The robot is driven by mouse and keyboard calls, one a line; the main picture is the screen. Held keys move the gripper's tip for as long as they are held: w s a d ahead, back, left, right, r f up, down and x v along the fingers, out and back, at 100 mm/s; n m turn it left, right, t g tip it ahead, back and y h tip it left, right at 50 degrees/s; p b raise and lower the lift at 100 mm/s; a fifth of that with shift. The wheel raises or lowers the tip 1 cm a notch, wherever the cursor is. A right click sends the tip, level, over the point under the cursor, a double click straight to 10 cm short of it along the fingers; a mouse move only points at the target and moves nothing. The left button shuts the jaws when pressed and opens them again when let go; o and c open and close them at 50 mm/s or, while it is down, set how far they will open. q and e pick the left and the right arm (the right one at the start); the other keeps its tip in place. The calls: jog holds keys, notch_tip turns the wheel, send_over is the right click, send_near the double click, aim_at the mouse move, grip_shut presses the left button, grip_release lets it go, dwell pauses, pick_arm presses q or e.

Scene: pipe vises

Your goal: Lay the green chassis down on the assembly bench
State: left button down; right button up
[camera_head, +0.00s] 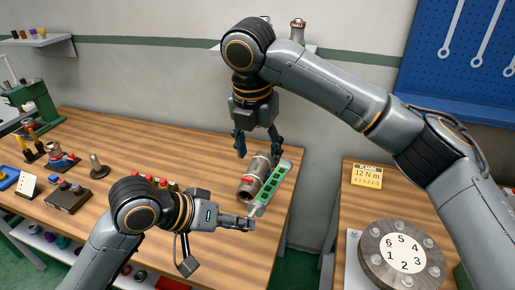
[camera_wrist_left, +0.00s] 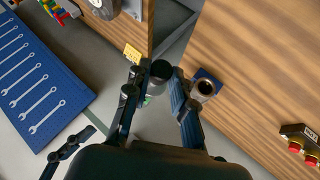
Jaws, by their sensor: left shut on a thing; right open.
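The green chassis (camera_head: 272,187), a long narrow bar with dark square openings, is tilted over the right end of the wooden bench (camera_head: 215,160) in the head view. My left gripper (camera_head: 250,222) is shut on its lower grey end. In the left wrist view a grey round end (camera_wrist_left: 160,71) shows between my left fingers (camera_wrist_left: 157,82); most of the chassis is hidden there. My right gripper (camera_head: 258,146) is open and empty above the chassis's far end. I cannot tell whether the chassis touches the bench.
At right, a second table holds a numbered round flange (camera_head: 403,256) and a yellow card (camera_head: 367,176).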

aim_at(261, 190)
jog(key=f, duration=0.4)
jog(key=w+f, duration=0.1)
jog(key=f, duration=0.2)
jog(key=d+f, duration=0.1)
jog(key=f, duration=0.3)
jog(key=shift+w+f, duration=0.35)
jog(key=shift+a, duration=0.15)
grip_shut()
pick_arm(q)
jog(key=c, duration=1.1)
grip_release()
jog(key=shift+d, duration=0.1)
pick_arm(e)
jog(key=shift+r, duration=0.1)
pick_arm(q)
jog(key=shift+o, duration=0.3)
